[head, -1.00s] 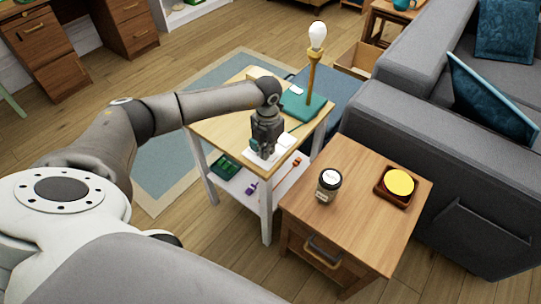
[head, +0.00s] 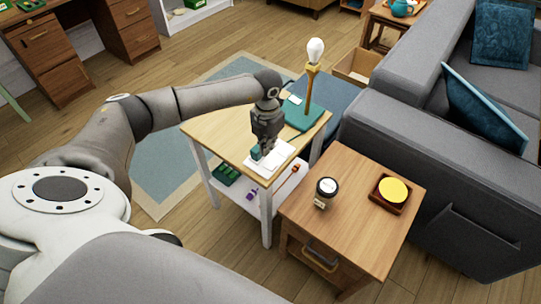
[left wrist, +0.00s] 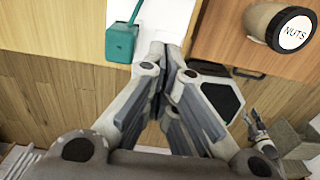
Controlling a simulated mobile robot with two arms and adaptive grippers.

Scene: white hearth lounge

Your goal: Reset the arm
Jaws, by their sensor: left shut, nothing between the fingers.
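My left gripper (head: 266,146) is over the front part of the light wooden side table (head: 215,130), pointing down, shut and empty. Its closed fingers also show in the left wrist view (left wrist: 160,50). A small teal box (head: 256,152) is close beside the fingertips at the white sheet on the table; the box also shows in the left wrist view (left wrist: 121,42), with a thin stem or cord and apart from the fingers. What looks like my right gripper (left wrist: 254,122) shows small at the right of the left wrist view; its jaw state is unclear.
A lamp with a bare bulb (head: 315,52) stands on the side table behind my gripper. A wooden cabinet (head: 350,230) in front carries a nuts jar (head: 326,192) and a dish with a yellow disc (head: 393,190). A grey sofa (head: 440,160) is at right.

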